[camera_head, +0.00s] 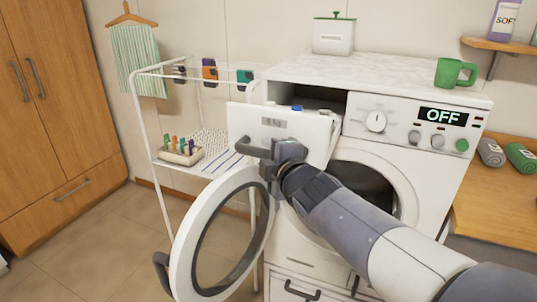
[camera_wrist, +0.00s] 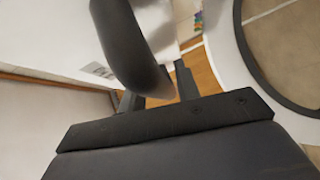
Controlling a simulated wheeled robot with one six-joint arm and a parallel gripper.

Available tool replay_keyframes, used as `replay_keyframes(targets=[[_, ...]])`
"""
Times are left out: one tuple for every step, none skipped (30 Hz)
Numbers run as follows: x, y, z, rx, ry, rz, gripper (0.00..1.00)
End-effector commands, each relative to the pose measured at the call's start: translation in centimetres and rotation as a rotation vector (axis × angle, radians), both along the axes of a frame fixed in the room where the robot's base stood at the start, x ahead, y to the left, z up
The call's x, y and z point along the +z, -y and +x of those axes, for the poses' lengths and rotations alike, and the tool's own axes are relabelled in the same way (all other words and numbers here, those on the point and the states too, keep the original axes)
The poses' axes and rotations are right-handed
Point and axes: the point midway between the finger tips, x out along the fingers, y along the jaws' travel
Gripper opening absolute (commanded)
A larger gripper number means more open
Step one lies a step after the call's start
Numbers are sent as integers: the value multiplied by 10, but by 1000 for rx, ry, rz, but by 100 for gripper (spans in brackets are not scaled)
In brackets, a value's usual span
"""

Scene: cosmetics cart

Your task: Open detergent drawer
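The detergent drawer (camera_head: 283,129) is a white front with a small label, pulled out from the upper left of the washing machine. Its open top shows a dark interior and a small blue part. Its dark handle (camera_head: 251,148) sticks out at the front and shows large in the wrist view (camera_wrist: 132,45). My gripper (camera_head: 270,155) is at the right part of the handle. In the wrist view its fingers (camera_wrist: 159,92) stand apart with the handle's end between them, and it looks shut on the handle. The exact contact is partly hidden.
The washer's round door (camera_head: 217,240) hangs open below the drawer, close under my arm. A white drying rack (camera_head: 205,140) stands left of the drawer. The control panel (camera_head: 414,124) reads OFF. A green mug (camera_head: 455,73) stands on the washer top. Floor is free at lower left.

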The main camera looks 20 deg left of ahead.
Motion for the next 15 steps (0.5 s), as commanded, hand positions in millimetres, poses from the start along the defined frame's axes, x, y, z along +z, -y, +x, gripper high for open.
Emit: replay_keyframes(targets=[[0, 0, 0, 0, 0, 0, 36], [0, 0, 0, 0, 0, 0, 38], [0, 0, 0, 0, 1, 1, 41], [0, 0, 0, 0, 1, 1, 43], [0, 0, 0, 1, 1, 1, 43], [0, 0, 0, 1, 1, 1, 43], [0, 0, 0, 1, 1, 1, 43], [0, 0, 0, 1, 1, 1, 43], [0, 0, 0, 1, 1, 1, 43], [1, 0, 0, 1, 1, 1, 43], [1, 0, 0, 1, 2, 1, 43], [1, 1, -1, 1, 2, 1, 43], [1, 1, -2, 1, 2, 1, 43], [1, 3, -3, 1, 2, 1, 43], [2, 5, -5, 1, 2, 1, 43]])
